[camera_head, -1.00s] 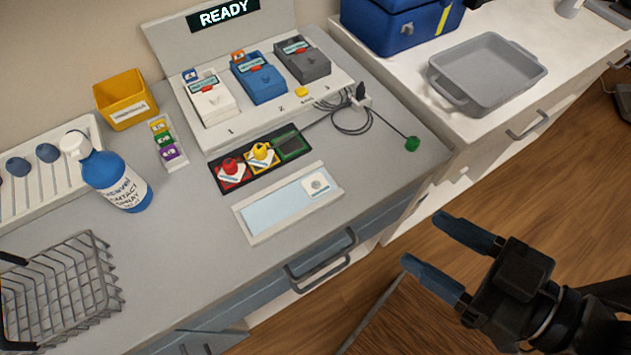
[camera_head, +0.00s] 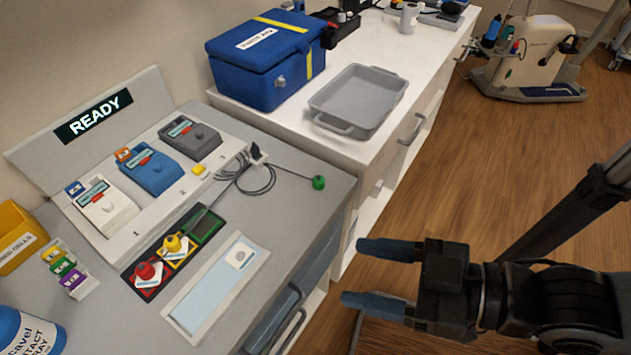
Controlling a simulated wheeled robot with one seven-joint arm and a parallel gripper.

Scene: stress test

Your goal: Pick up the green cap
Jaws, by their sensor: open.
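The green cap (camera_head: 319,182) is a small green piece near the right edge of the grey counter (camera_head: 298,222), at the end of a thin dark cable (camera_head: 285,170). My gripper (camera_head: 354,272) is open and empty, with its two blue fingers pointing left. In the picture it is below and to the right of the green cap, clearly apart from it, over the floor beside the counter's front edge. A dark mat holds a red cap (camera_head: 146,271) and a yellow cap (camera_head: 174,244); its green-framed place (camera_head: 206,227) is empty.
A coiled cable (camera_head: 252,178) lies left of the green cap. The white bench beyond carries a grey tray (camera_head: 362,98) and a blue box (camera_head: 264,62). A flat pale panel (camera_head: 216,285) lies near the counter's front edge. Wood floor at right is mostly open.

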